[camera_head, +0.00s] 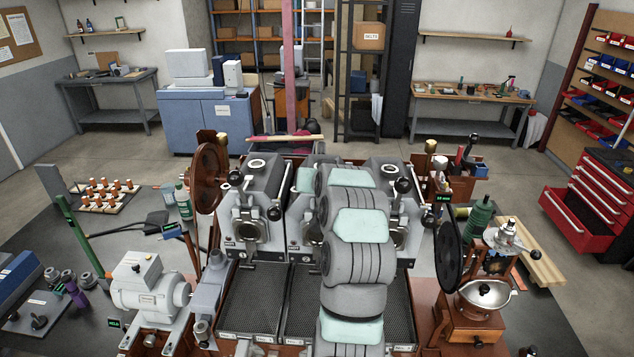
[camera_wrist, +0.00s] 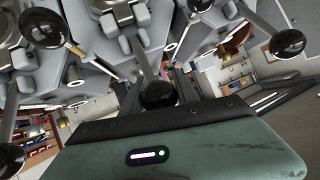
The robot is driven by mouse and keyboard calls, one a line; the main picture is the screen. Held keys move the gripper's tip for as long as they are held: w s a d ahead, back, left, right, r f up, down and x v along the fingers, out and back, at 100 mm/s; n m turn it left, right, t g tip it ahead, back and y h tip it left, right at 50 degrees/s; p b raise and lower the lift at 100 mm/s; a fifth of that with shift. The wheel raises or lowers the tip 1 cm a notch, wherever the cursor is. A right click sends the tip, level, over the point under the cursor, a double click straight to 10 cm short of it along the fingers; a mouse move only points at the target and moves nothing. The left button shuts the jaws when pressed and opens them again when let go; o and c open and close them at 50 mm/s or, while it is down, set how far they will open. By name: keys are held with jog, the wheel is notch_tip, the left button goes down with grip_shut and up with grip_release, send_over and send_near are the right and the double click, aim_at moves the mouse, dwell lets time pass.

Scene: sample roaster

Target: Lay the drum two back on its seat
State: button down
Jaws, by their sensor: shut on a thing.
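Three grey roasters stand side by side in the head view. My arm covers most of the middle one, whose left part (camera_head: 303,205) shows, so drum two and its seat are largely hidden. In the wrist view, a black ball knob (camera_wrist: 158,96) on a metal lever (camera_wrist: 145,60) comes down from a grey roaster body (camera_wrist: 125,25) and sits between the dark fingers of my gripper (camera_wrist: 160,82). The gripper is shut on this knob. The head view does not show the fingers. I cannot tell the drum's tilt.
The left roaster (camera_head: 250,212) and right roaster (camera_head: 400,205) stand close on either side. More black ball knobs (camera_wrist: 43,28) (camera_wrist: 287,43) stick out near the gripper. Mesh cooling trays (camera_head: 250,300) lie in front. A motor (camera_head: 150,290) stands left and a grinder (camera_head: 485,295) right.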

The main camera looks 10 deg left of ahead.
jog(key=shift+f, duration=0.15)
jog(key=c, duration=0.9)
grip_release()
jog(key=shift+w, duration=0.2)
jog(key=shift+c, duration=0.2)
jog(key=shift+r, duration=0.2)
jog(key=shift+s, duration=0.1)
jog(key=b+v, duration=0.2)
jog(key=v, duration=0.8)
jog(key=shift+s+r+b, duration=0.25)
jog(key=shift+b, duration=0.15)
